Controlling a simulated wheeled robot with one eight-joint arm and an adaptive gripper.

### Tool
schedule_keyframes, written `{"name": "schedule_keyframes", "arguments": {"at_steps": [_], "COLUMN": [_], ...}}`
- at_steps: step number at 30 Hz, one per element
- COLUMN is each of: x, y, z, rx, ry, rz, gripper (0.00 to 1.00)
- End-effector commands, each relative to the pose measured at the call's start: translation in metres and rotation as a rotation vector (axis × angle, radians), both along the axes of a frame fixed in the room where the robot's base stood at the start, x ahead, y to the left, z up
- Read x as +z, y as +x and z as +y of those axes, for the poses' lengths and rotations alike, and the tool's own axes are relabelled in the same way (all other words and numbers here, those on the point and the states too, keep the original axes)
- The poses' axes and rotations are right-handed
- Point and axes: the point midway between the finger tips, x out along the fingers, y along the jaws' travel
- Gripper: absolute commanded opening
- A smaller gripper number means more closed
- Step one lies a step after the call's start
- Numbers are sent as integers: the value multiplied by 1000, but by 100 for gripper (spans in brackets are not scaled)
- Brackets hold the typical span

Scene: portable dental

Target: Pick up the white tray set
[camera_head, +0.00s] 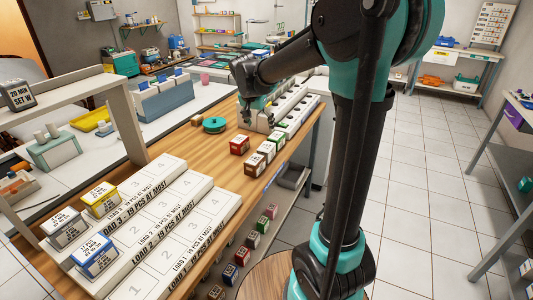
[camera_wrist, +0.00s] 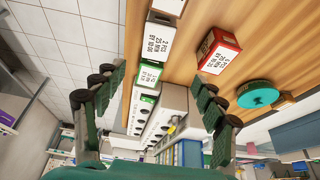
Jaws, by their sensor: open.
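My gripper (camera_wrist: 156,78) is open and empty, with its two fingers spread wide in the wrist view. In the head view my gripper (camera_head: 256,108) hangs over the far end of the wooden counter. Between and beyond the fingers are a green-edged box (camera_wrist: 148,76) and a dark-sided box with a white label (camera_wrist: 157,40). A white-topped grey box (camera_head: 64,228) sits on the stepped white rack at the near left, beside a yellow box (camera_head: 100,198) and a blue box (camera_head: 95,255). I cannot tell for certain which box is the white tray set.
A red box (camera_head: 239,145) and a round teal object (camera_head: 214,125) stand on the counter. The stepped rack (camera_head: 205,215) has numbered slots, several empty. A shelf frame (camera_head: 120,110) stands at left. The tiled floor at right is clear.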

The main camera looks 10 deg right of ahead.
Motion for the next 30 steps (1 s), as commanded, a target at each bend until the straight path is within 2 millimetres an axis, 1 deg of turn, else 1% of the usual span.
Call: {"name": "schedule_keyframes", "arguments": {"at_steps": [1,3,10,13,20,25,27,30], "x": [-10,-23,-63,-74,-87,-111,-119,-127], "y": [4,8,21,24,27,27,31,33], "z": [-3,-6,-15,-18,-21,-27,-29,-31], "rx": [-1,-1,0,1,1,1,1,1], "ry": [0,0,-1,0,0,0,0,0], "rz": [0,0,1,0,0,0,0,0], "gripper": [71,71,71,71,71,71,71,71]}}
